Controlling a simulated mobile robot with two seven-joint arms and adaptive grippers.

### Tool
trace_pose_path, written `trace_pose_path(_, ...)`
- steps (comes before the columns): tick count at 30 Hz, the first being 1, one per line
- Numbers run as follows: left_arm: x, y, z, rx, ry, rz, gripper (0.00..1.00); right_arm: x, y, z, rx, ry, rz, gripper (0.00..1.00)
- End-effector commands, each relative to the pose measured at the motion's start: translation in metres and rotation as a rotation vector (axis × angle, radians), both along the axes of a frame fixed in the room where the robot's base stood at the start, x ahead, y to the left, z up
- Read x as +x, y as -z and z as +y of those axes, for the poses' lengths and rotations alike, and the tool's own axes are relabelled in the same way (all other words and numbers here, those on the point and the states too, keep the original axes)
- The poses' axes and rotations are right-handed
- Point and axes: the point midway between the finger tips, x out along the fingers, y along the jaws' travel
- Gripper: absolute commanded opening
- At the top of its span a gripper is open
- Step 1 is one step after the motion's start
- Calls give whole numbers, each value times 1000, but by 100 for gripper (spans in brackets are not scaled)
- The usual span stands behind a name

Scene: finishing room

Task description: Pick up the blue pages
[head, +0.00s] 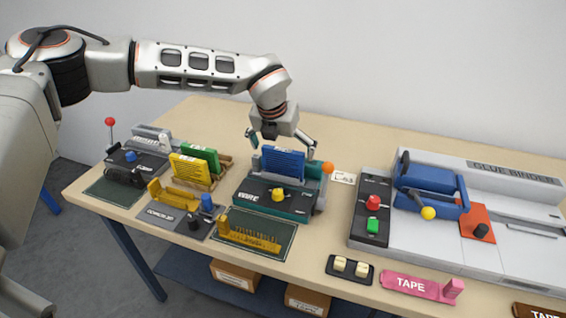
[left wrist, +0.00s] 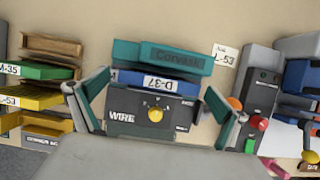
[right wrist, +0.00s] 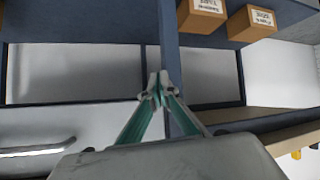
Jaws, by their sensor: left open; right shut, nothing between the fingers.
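The blue pages (head: 283,163) stand upright in the teal and dark WIRE machine (head: 262,193) at the middle of the table. In the left wrist view the blue pages (left wrist: 158,82) show as a band labelled D-37, between the machine's teal back part and its dark front. My left gripper (head: 281,146) is open above the blue pages, with one finger towards each end of them. The same gripper (left wrist: 155,105) shows its fingers wide apart at both sides of the machine, apart from the pages. My right gripper (right wrist: 158,90) is shut and empty, low by the table's underside.
Yellow pages (head: 190,172) and green pages (head: 201,157) stand in holders just left of the WIRE machine. An orange knob (head: 327,168) sits at its right end. A large glue binder (head: 480,210) fills the right. Boxes (right wrist: 202,14) stand on the lower shelf near my right gripper.

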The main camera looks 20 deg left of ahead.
Motion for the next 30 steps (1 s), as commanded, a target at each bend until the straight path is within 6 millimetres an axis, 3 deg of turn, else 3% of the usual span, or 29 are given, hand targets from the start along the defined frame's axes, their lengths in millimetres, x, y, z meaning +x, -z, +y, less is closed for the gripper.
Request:
trace_pose_path(10, 4, 9, -1, -1, 0, 0, 100, 0, 0, 0, -1, -1, 0, 0)
trace_pose_path(11, 4, 9, -1, -1, 0, 0, 95, 0, 0, 0, -1, -1, 0, 0)
trace_pose_path(15, 3, 9, -1, -1, 0, 0, 58, 0, 0, 0, -1, -1, 0, 0)
trace_pose_path(18, 4, 9, -1, -1, 0, -1, 54, 0, 0, 0, -1, -1, 0, 0)
trace_pose_path(30, 4, 0, -1, -1, 0, -3, 54, 0, 0, 0, -1, 0, 1, 0)
